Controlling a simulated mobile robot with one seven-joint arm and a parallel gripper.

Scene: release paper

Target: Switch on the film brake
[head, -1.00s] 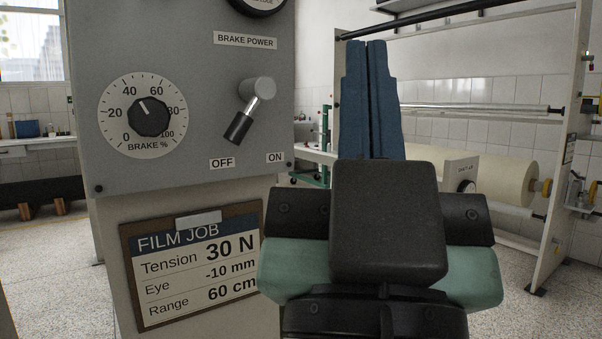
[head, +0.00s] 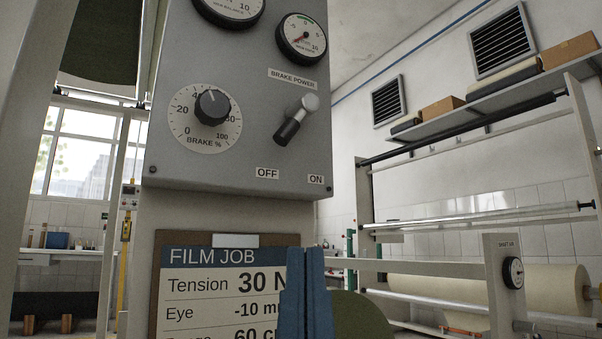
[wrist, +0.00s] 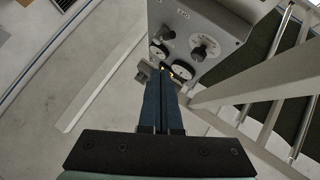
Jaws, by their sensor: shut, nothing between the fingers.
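The grey brake panel (head: 220,165) has a toggle lever (head: 290,128) under the label BRAKE POWER. My gripper (head: 305,252) is shut and empty. In the head view its blue fingertips are below the panel and overlap the job card, apart from the lever in the picture.
A brake dial knob (head: 212,107) sits left of the lever, with round gauges (head: 301,40) above. The FILM JOB card (head: 200,285) hangs below the panel. A rack with film rolls (head: 550,285) stands at right.

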